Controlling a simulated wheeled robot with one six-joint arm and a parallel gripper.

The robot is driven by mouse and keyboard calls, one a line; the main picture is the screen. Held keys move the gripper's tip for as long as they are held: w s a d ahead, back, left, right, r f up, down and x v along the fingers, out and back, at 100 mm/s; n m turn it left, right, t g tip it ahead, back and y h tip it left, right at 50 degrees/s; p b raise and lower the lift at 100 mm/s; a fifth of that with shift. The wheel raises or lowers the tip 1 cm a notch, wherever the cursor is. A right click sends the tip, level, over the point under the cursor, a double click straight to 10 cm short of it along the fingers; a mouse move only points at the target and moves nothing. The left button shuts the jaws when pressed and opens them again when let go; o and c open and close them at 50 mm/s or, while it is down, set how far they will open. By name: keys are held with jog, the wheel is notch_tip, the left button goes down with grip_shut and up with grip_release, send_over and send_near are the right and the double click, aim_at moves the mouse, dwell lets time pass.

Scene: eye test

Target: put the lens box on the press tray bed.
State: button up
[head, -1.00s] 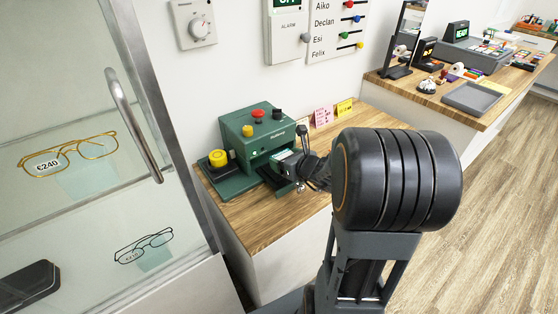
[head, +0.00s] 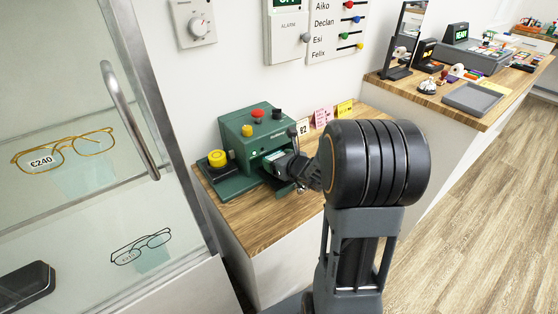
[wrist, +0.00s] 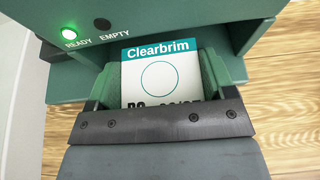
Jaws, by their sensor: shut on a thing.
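The lens box (wrist: 160,75), white with a teal "Clearbrim" band and a printed circle, is between the fingers of my gripper (wrist: 158,85) in the wrist view. My gripper is shut on it. The box's near end is hidden by my gripper's dark bar. The green press (head: 250,135) stands on the wooden counter, and my gripper (head: 275,160) reaches into its front opening. The green tray bed (wrist: 70,88) shows beside the box in the wrist view. I cannot tell whether the box touches it.
A green lamp (wrist: 69,33) is lit by "READY"; the lamp (wrist: 102,24) by "EMPTY" is dark. A yellow knob (head: 217,158) is at the press's left. Small cards (head: 322,117) stand behind to the right. A glass cabinet (head: 80,110) stands left. Wooden counter (head: 230,208) is bare in front.

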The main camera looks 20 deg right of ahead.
jog(key=shift+f+b, duration=0.4)
jog(key=shift+f, duration=0.05)
jog(key=o, duration=0.9)
jog(key=shift+s, duration=0.1)
